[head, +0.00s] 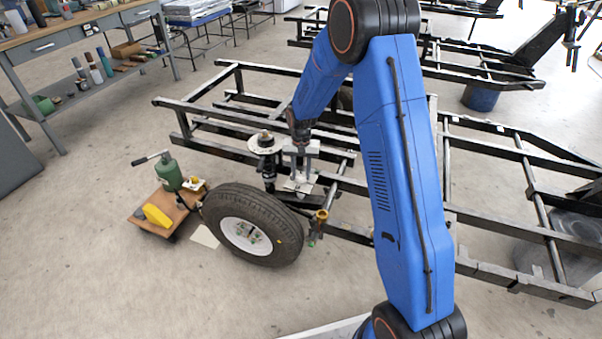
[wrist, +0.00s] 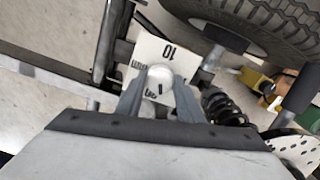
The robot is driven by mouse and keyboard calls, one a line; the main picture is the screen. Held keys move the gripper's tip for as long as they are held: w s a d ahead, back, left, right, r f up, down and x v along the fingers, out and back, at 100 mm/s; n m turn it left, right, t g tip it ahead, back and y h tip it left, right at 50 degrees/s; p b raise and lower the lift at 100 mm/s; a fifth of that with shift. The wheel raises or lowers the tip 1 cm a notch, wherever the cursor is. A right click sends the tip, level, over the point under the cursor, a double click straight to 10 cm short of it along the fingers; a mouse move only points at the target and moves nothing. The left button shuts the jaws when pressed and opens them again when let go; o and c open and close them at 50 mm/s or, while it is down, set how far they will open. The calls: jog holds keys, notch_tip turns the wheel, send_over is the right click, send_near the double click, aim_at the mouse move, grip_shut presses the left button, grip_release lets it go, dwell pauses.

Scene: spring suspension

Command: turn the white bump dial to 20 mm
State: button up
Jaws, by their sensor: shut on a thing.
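The white bump dial (wrist: 160,74) is a round white knob with a black mark on its near side. It stands in front of a white scale plate (wrist: 150,48), which also shows in the head view (head: 297,187). The number 10 reads upside down at the plate's far edge, and another number near the knob is partly hidden. My gripper (wrist: 161,86) has its two grey fingers on either side of the knob, shut on it. In the head view, my gripper (head: 301,172) reaches down to the plate; the knob is hidden there.
A black tyre (head: 256,224) on a white wheel stands in front of the dial. A black coil spring (wrist: 222,105) is close to the right finger. Black frame rails (head: 230,150) surround the arm. A green jack (head: 169,170) stands on a trolley at left.

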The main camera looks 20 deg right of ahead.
aim_at(301, 174)
jog(key=m, duration=0.4)
jog(key=shift+m, duration=0.4)
dwell(0.4)
jog(key=o, duration=1.1)
jog(key=shift+r, duration=8.7)
